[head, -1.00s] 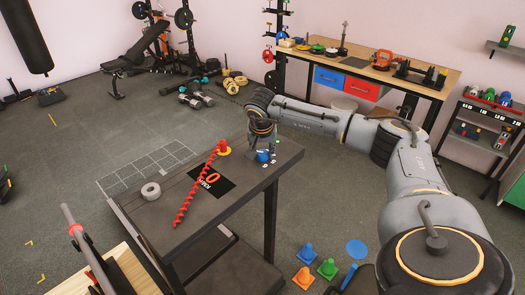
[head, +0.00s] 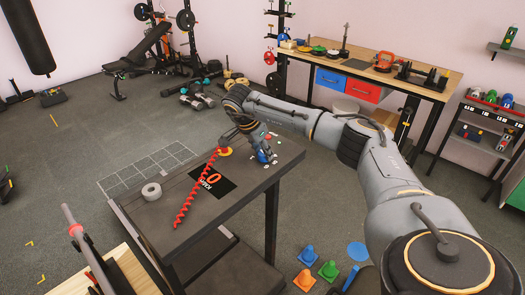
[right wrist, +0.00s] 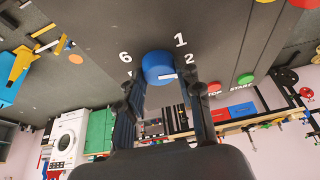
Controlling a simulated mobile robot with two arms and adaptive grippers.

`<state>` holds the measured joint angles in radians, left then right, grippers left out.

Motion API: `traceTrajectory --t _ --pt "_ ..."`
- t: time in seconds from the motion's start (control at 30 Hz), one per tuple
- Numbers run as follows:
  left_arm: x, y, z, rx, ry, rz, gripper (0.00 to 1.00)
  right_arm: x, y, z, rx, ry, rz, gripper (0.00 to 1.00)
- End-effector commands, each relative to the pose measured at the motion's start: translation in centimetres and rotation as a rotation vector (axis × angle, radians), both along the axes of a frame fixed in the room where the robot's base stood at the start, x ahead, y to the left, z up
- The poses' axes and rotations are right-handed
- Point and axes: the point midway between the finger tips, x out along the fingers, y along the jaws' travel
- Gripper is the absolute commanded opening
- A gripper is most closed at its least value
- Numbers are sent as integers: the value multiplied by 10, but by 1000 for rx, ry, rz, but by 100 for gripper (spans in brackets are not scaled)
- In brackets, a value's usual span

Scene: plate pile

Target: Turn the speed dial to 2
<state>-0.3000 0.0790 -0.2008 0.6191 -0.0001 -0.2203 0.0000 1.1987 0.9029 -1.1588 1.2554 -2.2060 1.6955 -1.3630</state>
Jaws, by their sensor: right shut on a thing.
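The blue speed dial (right wrist: 157,67) stands on the dark table top (head: 165,222), near its far right edge. In the right wrist view it sits between the two fingers of my right gripper (right wrist: 166,90), which is shut on it. A white mark on the dial's face points to the right, toward the 2 side. The numbers 6, 1 and 2 show around the dial; other numbers are hidden. In the head view my right gripper (head: 262,152) comes down tilted onto the dial, which it mostly covers. My left gripper is not in view.
Red STOP (right wrist: 214,88) and green START (right wrist: 245,79) buttons sit beside the dial. A red coiled cord (head: 195,188), a black card with a red 0 (head: 211,182) and a tape roll (head: 151,191) lie on the table. Coloured cones (head: 304,280) stand on the floor.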

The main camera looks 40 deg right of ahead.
Motion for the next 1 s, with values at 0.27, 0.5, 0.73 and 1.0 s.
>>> traceTrajectory --t 0.27,0.5,0.73,1.0 --pt "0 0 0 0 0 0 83 1 -1 1 -3 -3 -62 4" --pt "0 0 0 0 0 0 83 1 -1 1 -3 -3 -67 4" --pt "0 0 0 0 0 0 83 1 -1 1 -2 -4 -66 47" --pt "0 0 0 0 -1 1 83 1 -1 1 -1 -2 -64 58"
